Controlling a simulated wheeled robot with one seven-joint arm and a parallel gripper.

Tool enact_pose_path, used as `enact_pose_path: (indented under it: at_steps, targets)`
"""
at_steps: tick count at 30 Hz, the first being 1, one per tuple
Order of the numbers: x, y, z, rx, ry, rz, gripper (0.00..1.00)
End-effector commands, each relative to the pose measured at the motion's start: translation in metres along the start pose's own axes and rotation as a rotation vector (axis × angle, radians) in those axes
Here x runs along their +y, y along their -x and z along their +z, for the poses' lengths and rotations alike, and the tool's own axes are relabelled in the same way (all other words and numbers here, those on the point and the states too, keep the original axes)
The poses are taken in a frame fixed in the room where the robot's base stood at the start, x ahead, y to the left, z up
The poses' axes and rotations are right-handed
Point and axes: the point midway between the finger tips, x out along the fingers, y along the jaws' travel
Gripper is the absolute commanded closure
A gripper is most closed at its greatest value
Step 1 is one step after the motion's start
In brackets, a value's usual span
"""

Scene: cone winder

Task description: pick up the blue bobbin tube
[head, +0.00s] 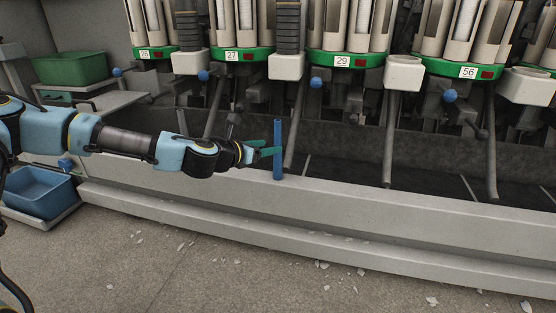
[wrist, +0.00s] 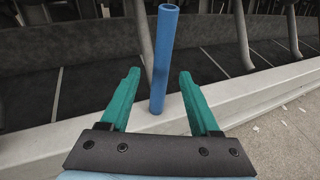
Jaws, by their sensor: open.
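The blue bobbin tube (head: 278,150) stands upright on the pale front ledge of the winder in the head view. In the wrist view the tube (wrist: 162,60) rises just beyond and between the fingertips, leaning slightly in the picture. My gripper (head: 266,150) has teal fingers and reaches the tube from the left. In the wrist view my gripper (wrist: 160,75) is open, with a finger on each side of the tube and clear gaps. No contact shows. The tube's lower end is visible on the ledge.
The pale ledge (head: 400,215) runs along the machine's front. Metal rods (head: 388,140) slant down behind it. Green-ringed heads (head: 345,60) with cones stand above. A blue bin (head: 40,190) and a green bin (head: 72,67) are at left. The floor has scattered white scraps.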

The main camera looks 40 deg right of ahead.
Motion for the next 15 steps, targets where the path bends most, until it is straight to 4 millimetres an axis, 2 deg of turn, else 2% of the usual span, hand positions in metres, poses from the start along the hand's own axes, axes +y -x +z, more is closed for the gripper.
enact_pose_path:
  at_steps: [3, 11, 15]
  targets:
    - [-0.001, -0.020, -0.002, 0.001, -0.003, -0.001, 0.37]
    - [-0.002, -0.040, -0.002, 0.001, -0.005, -0.002, 0.37]
    - [-0.003, -0.061, -0.004, 0.002, -0.007, -0.002, 0.37]
